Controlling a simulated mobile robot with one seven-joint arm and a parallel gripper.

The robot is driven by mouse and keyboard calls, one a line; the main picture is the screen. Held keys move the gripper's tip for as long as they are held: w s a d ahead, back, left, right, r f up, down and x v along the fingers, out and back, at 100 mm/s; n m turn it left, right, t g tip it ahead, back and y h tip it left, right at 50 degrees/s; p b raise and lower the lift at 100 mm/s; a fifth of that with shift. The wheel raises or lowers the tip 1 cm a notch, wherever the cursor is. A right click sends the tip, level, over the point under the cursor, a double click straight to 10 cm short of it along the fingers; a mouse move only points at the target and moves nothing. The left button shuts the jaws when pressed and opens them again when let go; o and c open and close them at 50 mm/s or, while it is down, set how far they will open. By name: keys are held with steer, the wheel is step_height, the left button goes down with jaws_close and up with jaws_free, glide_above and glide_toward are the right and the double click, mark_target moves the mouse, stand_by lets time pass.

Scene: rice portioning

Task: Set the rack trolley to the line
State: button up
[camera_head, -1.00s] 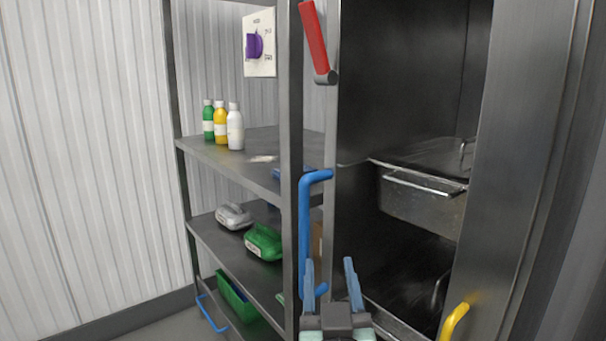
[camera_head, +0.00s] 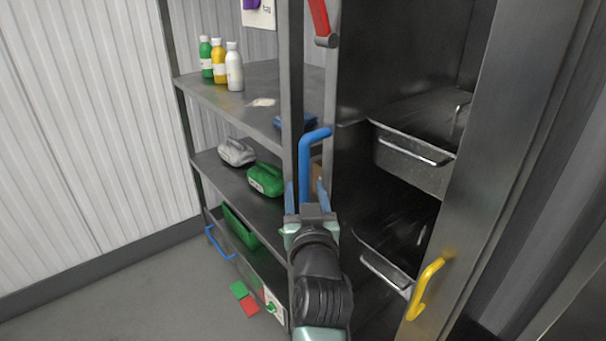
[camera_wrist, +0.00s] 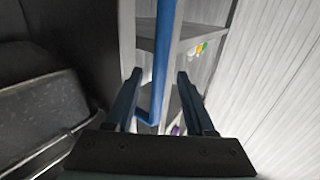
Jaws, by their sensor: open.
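A tall steel rack (camera_head: 440,222) holds metal pans, an upper one (camera_head: 412,152) and a lower one (camera_head: 385,268). A blue upright handle (camera_head: 306,160) stands at its left edge, beside a shelf post; I cannot tell which of the two it is fixed to. My gripper (camera_head: 305,192) is open at the lower part of the handle, one finger on each side in the picture. In the wrist view the blue handle (camera_wrist: 163,50) runs between my open fingers (camera_wrist: 158,95); contact cannot be told. The handle's lower end is hidden in the head view. No floor line is clearly visible.
Left, a shelf unit (camera_head: 240,95) carries several bottles (camera_head: 219,62) and a grey and a green container (camera_head: 265,179). A red handle (camera_head: 320,18) is above, a yellow handle (camera_head: 426,288) at right. Green and red squares (camera_head: 244,298) lie low down. Floor (camera_head: 130,300) at left is clear.

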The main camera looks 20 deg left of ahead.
steer(key=shift+b+x, duration=0.3)
steer(key=shift+x, duration=2.7)
jaws_close()
